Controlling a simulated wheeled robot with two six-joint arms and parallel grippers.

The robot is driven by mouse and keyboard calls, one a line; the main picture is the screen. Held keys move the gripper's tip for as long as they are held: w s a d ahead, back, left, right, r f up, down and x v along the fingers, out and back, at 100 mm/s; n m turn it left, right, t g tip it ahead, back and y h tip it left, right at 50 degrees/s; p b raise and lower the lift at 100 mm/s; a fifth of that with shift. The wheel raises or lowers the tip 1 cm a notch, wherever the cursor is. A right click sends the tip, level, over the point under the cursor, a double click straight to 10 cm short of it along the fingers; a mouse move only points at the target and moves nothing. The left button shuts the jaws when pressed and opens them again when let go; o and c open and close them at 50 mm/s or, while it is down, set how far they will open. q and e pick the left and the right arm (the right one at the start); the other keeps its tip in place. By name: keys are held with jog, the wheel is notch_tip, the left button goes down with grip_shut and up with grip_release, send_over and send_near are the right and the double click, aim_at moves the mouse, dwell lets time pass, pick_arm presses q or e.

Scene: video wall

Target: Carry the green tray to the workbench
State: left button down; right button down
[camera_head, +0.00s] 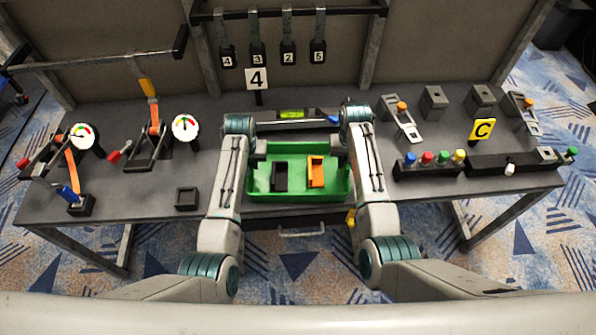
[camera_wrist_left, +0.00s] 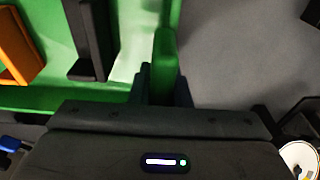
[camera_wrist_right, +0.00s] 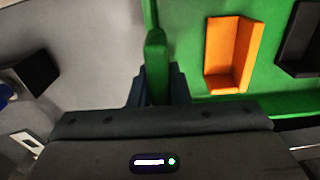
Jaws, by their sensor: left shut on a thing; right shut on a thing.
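The green tray (camera_head: 299,181) is over the front middle of the grey workbench (camera_head: 130,196), roughly level. I cannot tell whether it touches the top. It holds a black bracket-like part (camera_head: 279,178) and an orange one (camera_head: 316,172), side by side and apart. My left gripper (camera_wrist_left: 164,85) is shut on one side wall of the tray, which rises between its fingers in the left wrist view. My right gripper (camera_wrist_right: 156,85) is shut on the opposite side wall in the right wrist view. In the head view my forearms partly hide both tray sides.
Behind the tray lies a dark bar with a green level (camera_head: 291,114). Gauges (camera_head: 185,127) and clamps stand on the left, near a small black square holder (camera_head: 187,198). A drawer handle (camera_head: 302,232) protrudes below.

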pick_arm(q)
jog(key=shift+r, duration=0.15)
pick_arm(e)
jog(key=shift+r, duration=0.15)
